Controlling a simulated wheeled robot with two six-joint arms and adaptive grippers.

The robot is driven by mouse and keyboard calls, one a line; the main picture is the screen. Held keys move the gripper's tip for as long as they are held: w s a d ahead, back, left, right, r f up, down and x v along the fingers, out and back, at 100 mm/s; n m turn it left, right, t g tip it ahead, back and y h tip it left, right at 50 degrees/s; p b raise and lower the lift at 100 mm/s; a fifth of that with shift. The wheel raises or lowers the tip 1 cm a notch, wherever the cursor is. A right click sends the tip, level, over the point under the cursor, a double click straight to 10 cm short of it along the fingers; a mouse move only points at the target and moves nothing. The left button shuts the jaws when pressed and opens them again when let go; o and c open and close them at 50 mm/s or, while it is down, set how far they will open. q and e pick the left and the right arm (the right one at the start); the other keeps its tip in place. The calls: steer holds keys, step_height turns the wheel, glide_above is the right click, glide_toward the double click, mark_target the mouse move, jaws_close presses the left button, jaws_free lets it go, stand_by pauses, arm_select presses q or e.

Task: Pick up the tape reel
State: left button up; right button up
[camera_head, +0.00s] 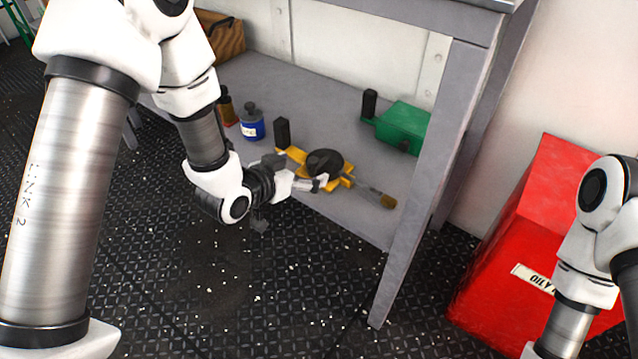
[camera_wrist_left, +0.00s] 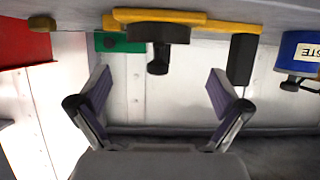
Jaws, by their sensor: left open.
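The tape reel (camera_head: 325,162), a black drum on a yellow frame, lies on the grey lower shelf near its front edge. In the left wrist view, which shows the scene upside down, the tape reel (camera_wrist_left: 158,33) is ahead of the fingers, near the top middle. My left gripper (camera_head: 301,170) is at the front edge of the shelf, close to the reel and partly covering its frame. In the wrist view the left gripper (camera_wrist_left: 160,88) is open, with nothing between its fingers. My right gripper is out of view; only part of that arm shows.
A brush (camera_head: 386,200) lies to the right. A green box (camera_head: 403,127) is behind. The shelf leg (camera_head: 418,200) and red bin (camera_head: 515,250) stand at right.

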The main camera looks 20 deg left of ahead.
mark_target(325, 159)
arm_select(q)
steer(key=w, duration=0.1)
steer(key=w+d+b, duration=0.1)
steer(key=w+f, duration=0.1)
steer(key=shift+d+t, duration=0.15)
steer(key=shift+t, duration=0.15)
steer(key=b+x, duration=0.4)
steer(key=x, duration=0.1)
steer(key=shift+s+f, duration=0.1)
steer(key=shift+f, duration=0.2)
steer(key=shift+r, duration=0.15)
steer(key=c, duration=1.3)
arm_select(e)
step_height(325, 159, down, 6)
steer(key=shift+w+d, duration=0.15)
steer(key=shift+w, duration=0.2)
